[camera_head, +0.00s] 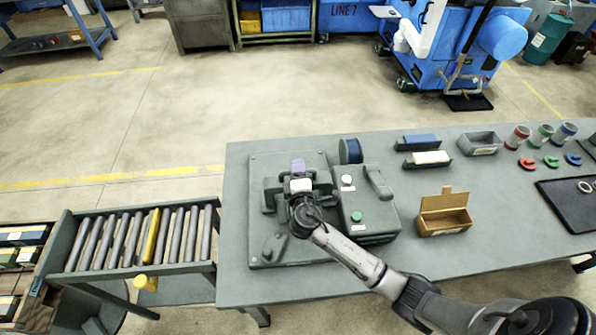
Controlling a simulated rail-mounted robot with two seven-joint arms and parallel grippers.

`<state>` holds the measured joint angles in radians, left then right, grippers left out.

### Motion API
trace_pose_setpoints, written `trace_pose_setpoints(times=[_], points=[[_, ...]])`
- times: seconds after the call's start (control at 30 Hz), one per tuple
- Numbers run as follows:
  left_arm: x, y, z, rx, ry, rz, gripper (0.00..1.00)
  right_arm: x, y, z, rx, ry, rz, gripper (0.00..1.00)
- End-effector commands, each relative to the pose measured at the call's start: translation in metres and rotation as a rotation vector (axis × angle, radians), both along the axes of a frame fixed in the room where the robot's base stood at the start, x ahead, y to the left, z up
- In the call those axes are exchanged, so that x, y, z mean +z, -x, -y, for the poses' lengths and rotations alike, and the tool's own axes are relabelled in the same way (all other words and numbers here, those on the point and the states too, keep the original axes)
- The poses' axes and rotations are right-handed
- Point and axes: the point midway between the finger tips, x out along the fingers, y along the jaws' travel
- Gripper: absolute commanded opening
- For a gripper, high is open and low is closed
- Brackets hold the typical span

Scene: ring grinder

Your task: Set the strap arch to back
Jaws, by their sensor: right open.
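The ring grinder (365,205) stands on the grey bench, a grey-green unit with a base plate (265,248) at its left. My right gripper (299,176) is over the left part of the machine, its arm coming in from the right. It is open. A small purple part (298,165) shows just at the gripper's far end. I cannot tell if it is the strap arch, nor whether the fingers touch it. My wrist hides much of the machine's middle. My left gripper is not in view.
The machine has a white button (347,180), a green button (356,217) and a dark blue wheel (350,151) behind it. An open cardboard box (444,222) stands to the right. A roller conveyor (130,240) is left of the bench. The front right bench top is clear.

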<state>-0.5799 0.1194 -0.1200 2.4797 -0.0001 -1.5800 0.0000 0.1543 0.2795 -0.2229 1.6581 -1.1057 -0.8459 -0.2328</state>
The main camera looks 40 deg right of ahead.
Motion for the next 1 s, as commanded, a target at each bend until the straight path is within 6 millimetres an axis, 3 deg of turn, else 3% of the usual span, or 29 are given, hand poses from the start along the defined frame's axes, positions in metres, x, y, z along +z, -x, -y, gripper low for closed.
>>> trace_pose_setpoints(times=[0.1,0.53,1.0], points=[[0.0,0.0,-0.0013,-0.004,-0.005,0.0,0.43,-0.0001,0.0001,-0.0001,0.0,0.0,0.0,0.42],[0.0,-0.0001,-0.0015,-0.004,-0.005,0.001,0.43,-0.0002,0.0003,-0.0003,0.0,-0.001,-0.001,0.0],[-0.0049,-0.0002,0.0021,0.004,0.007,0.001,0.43,-0.0016,-0.0075,0.0048,0.0,0.0,0.001,0.0]])
